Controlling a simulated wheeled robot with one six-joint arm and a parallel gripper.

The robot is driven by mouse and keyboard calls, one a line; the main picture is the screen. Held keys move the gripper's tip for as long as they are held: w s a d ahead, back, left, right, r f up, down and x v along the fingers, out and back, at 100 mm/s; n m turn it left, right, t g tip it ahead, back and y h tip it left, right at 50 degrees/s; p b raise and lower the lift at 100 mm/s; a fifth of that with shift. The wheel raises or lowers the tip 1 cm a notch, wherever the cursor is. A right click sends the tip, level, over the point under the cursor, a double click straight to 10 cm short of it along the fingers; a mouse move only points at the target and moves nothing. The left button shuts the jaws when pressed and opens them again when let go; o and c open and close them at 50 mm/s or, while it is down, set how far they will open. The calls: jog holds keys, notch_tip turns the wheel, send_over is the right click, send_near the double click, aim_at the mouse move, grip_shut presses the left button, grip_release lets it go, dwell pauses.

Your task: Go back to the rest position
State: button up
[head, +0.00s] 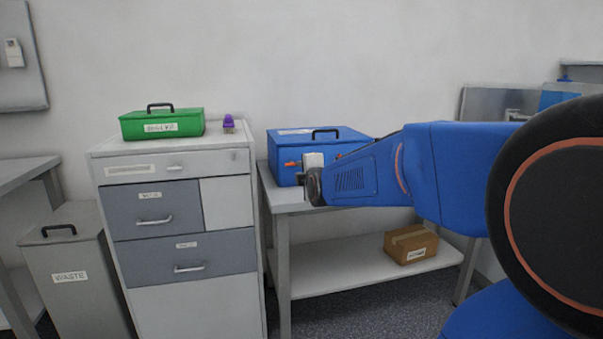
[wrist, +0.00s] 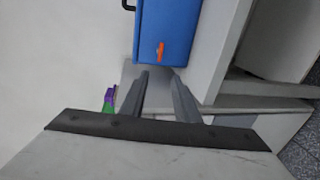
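My arm reaches in from the right in the head view, and my gripper (head: 314,187) is in front of the blue box's left part. The fingers are hard to make out there. In the wrist view my gripper (wrist: 162,82) shows two grey fingers apart, with nothing between them. The blue box (head: 288,148) has a black handle and orange latches and stands on the table at the centre. It also shows beyond the fingertips in the wrist view (wrist: 168,28). I cannot tell the exact gap between the fingers and the box.
A grey-white drawer cabinet (head: 180,300) stands left of the table (head: 285,208). On it are a green box (head: 162,125) and a small purple object (head: 228,122). A cardboard box (head: 411,245) lies on the lower shelf. A waste bin (head: 72,270) stands at the left.

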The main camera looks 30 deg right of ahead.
dwell(0.3)
jog(key=s+a+f+m+g+y, duration=0.1)
jog(key=s+a+f+m+g, duration=0.2)
jog(key=s, duration=0.8)
jog(key=s+a+f+m+g+y, duration=0.2)
jog(key=s+a+f+m+g, duration=0.2)
jog(key=s+a+f+m, duration=0.3)
jog(key=s+a+f+m+g+y, duration=0.1)
jog(key=s+a+f+m+g, duration=0.2)
jog(key=s, duration=1.4)
jog(key=a+f+m, duration=0.2)
jog(key=a+f, duration=0.1)
jog(key=f, duration=0.2)
jog(key=shift+s+f, duration=0.15)
jog(key=shift+s, duration=0.05)
jog(key=shift+w, duration=0.1)
